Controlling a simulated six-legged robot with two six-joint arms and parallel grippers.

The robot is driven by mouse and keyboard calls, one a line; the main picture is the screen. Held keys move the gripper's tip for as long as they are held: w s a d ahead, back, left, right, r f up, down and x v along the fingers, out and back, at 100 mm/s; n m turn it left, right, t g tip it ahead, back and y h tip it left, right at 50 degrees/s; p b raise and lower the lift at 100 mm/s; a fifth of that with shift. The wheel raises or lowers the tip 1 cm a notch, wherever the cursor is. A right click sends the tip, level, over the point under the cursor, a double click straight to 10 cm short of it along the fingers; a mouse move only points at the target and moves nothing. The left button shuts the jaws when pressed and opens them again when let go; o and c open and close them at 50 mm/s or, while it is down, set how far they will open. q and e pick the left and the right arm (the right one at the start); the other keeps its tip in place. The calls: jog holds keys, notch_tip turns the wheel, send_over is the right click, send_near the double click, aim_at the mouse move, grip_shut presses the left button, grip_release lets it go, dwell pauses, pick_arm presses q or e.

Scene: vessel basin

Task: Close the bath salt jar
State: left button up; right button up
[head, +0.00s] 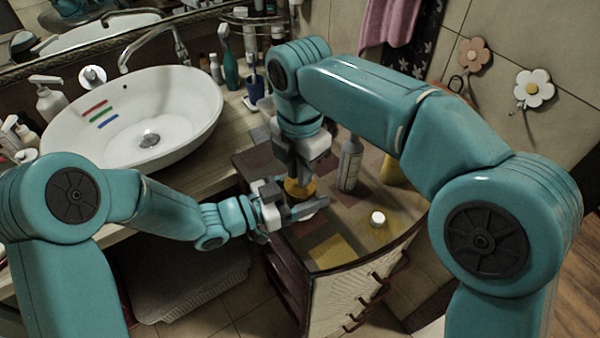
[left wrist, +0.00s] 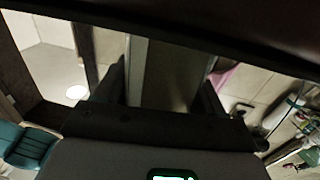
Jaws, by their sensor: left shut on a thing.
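The bath salt jar (head: 307,214) stands on the cabinet top and is mostly hidden; only a pale bit shows beside my left fingers. A yellow-orange round lid (head: 300,189) shows just above it. My left gripper (head: 305,205) reaches in from the left, low and level, shut on the jar. In the left wrist view, a pale grey-green surface (left wrist: 165,75) fills the space between its dark fingers. My right gripper (head: 302,174) points down from above, right at the lid; its fingertips are too hidden to tell whether they grip it.
A grey bottle (head: 350,165) and a yellow item (head: 392,171) stand behind, near my right arm. A small white round item (head: 377,218) sits on the cabinet top (head: 395,235) at right. The white basin (head: 180,110) is on the counter at left. The cabinet's front right is fairly clear.

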pick_arm(q)
jog(key=shift+s, duration=0.1)
pick_arm(e)
notch_tip(320, 180, up, 2)
jog(key=shift+s+r, duration=0.1)
pick_arm(q)
jog(key=o, duration=1.5)
jog(key=shift+c, duration=0.2)
jog(key=shift+o, duration=0.7)
jog(key=shift+a+f, duration=0.1)
jog(key=shift+a, duration=0.2)
jog(key=b+v, duration=0.2)
jog(key=v, duration=1.3)
jog(key=shift+s+a+b, duration=0.25)
jog(key=shift+a+b, duration=0.05)
jog(key=shift+b, duration=0.1)
pick_arm(e)
notch_tip(320, 180, down, 3)
jog(key=shift+r, duration=0.1)
pick_arm(q)
jog(key=shift+a, duration=0.1)
